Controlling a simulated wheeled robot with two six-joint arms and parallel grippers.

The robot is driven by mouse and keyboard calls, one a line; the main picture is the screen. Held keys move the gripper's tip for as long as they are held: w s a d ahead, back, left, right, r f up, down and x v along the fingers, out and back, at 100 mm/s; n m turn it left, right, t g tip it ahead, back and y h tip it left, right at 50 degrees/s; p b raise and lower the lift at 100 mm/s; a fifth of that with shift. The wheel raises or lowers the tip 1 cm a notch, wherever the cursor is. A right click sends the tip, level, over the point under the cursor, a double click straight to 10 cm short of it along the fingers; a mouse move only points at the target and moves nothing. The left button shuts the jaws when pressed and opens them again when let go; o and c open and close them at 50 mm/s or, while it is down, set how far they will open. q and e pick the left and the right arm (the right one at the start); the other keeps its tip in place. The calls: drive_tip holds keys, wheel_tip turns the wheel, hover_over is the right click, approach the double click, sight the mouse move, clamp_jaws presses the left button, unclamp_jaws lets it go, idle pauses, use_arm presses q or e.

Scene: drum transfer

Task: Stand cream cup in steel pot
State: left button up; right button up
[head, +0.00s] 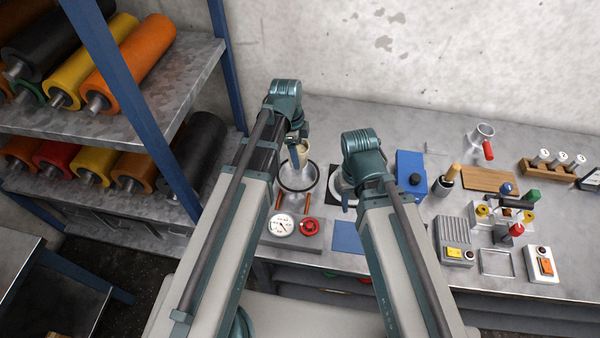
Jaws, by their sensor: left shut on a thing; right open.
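The cream cup (303,151) is in my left gripper (294,153), which is shut on it. The cup is at the steel pot (284,186), over or inside the pot's opening. I cannot tell whether its base touches the pot's floor. The pot is a round vessel with a dark rim on the bench. The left wrist and fingers hide part of the cup. My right gripper (352,198) is open, over the bench to the right of the pot, and mostly hidden by its own wrist.
A gauge (282,225) and a red knob (309,227) are in front of the pot. A blue box (410,174), a wooden board (489,180) and several small devices lie to the right. A shelf post (228,65) rises at the left, beside shelves of rollers.

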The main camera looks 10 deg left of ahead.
use_arm(q)
drive_tip(key=b, duration=1)
approach(300, 181)
drive_tip(key=shift+s+d+f, duration=0.1)
drive_tip(key=shift+d+f, duration=0.05)
drive_tip(key=shift+f, duration=1.1)
drive_tip(key=shift+d+f, duration=0.15)
drive_tip(key=shift+f, duration=1.1)
use_arm(e)
drive_tip(key=shift+f, duration=5)
use_arm(q)
drive_tip(key=shift+f, duration=0.2)
use_arm(e)
drive_tip(key=shift+f, duration=0.25)
use_arm(q)
drive_tip(key=o, duration=1.5)
use_arm(e)
drive_tip(key=shift+r, duration=0.1)
use_arm(q)
drive_tip(key=shift+r, duration=0.15)
